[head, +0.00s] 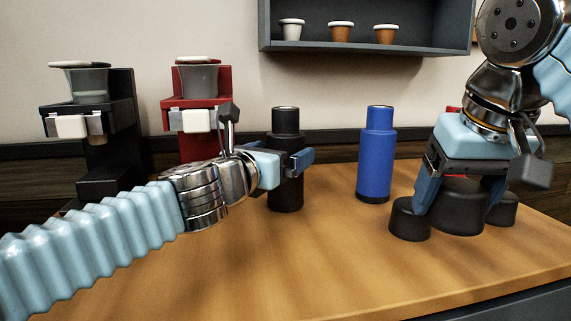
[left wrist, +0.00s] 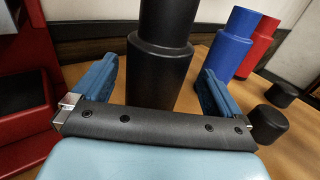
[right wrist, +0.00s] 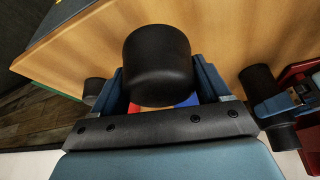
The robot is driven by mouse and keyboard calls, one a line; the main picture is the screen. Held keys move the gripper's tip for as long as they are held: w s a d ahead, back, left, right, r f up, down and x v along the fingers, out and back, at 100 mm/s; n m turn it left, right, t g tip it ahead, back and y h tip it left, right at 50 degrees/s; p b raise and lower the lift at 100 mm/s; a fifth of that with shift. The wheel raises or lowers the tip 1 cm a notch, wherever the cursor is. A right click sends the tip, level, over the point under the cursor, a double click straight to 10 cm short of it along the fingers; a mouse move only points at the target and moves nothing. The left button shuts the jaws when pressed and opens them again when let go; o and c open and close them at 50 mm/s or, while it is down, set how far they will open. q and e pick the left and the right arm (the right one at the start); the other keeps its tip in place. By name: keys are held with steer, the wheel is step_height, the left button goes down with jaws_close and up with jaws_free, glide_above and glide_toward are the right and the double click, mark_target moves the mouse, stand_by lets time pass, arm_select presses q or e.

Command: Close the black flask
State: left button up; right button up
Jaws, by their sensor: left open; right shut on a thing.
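The black flask (head: 286,190) stands upright on the table, its top showing a light ring and no lid. My left gripper (head: 290,160) is open around its body; in the left wrist view the flask (left wrist: 155,75) is between the spread fingers. My right gripper (head: 460,195) is shut on a black lid (head: 458,212), to the right of the flasks. The lid (right wrist: 158,62) fills the space between the fingers in the right wrist view and looks raised off the table, though the gap is hard to judge.
A blue flask (head: 377,160) stands between my grippers. A red flask (left wrist: 262,45) is behind my right gripper. Two other black lids (head: 409,220) (head: 503,209) sit either side of the held one. Black (head: 105,120) and red (head: 190,110) brewers stand left. The front table is clear.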

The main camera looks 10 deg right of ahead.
arm_select(q)
steer(key=shift+p+x, duration=0.4)
steer(key=shift+x, duration=2.2)
arm_select(e)
steer(key=shift+r, duration=0.4)
arm_select(q)
steer(key=shift+w+a+f, duration=0.15)
steer(key=shift+a, duration=0.05)
steer(key=shift+c, duration=0.5)
steer(key=c, duration=1.1)
arm_select(e)
steer(key=shift+r, duration=0.1)
